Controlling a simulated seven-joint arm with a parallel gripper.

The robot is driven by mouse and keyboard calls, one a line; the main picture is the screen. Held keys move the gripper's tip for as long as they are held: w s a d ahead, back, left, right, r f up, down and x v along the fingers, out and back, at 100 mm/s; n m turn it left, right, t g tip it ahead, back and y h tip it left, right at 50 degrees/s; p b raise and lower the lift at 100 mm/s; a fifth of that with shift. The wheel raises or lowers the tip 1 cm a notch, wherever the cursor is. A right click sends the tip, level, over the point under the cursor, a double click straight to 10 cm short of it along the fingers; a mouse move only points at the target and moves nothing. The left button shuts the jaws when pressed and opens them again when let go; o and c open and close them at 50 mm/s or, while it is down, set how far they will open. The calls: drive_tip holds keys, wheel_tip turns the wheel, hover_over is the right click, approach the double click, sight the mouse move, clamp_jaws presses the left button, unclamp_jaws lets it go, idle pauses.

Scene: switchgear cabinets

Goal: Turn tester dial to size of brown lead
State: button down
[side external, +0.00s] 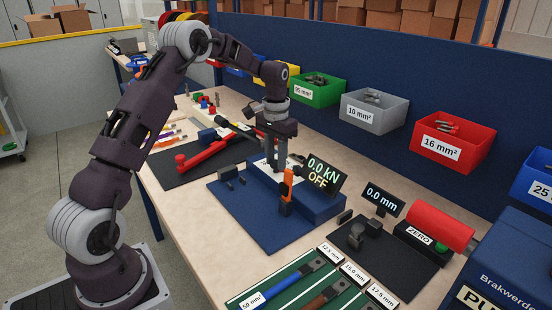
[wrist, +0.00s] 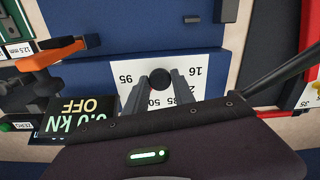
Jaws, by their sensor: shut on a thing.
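The tester is a blue box (side external: 318,207) with a display (side external: 323,173) reading 0.0 kN OFF and an orange clamp (side external: 288,184). Its black dial knob (wrist: 160,78) sits on a white scale plate (wrist: 205,66) with numbers including 95, 50 and 16. My gripper (side external: 277,168) points down over this plate, and in the wrist view its fingers (wrist: 159,84) are shut on the dial knob. The knob's pointer direction cannot be made out. The brown lead (side external: 325,297) lies on the green rack at the front; no size label for it is readable.
A blue lead (side external: 295,284) labelled 50 mm² lies beside the brown one. A black mat with a 0.0 mm display (side external: 383,200) and a red cylinder (side external: 436,222) is at right. Several labelled bins, such as the red 16 mm² bin (side external: 455,146), hang on the back panel.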

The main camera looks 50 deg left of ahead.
sight(276, 163)
drive_tip(key=shift+m, duration=1.2)
drive_tip(key=c, duration=1.1)
unclamp_jaws()
drive_tip(key=shift+o, duration=0.2)
wheel_tip(276, 163, up, 7)
drive_tip(key=shift+r, duration=0.1)
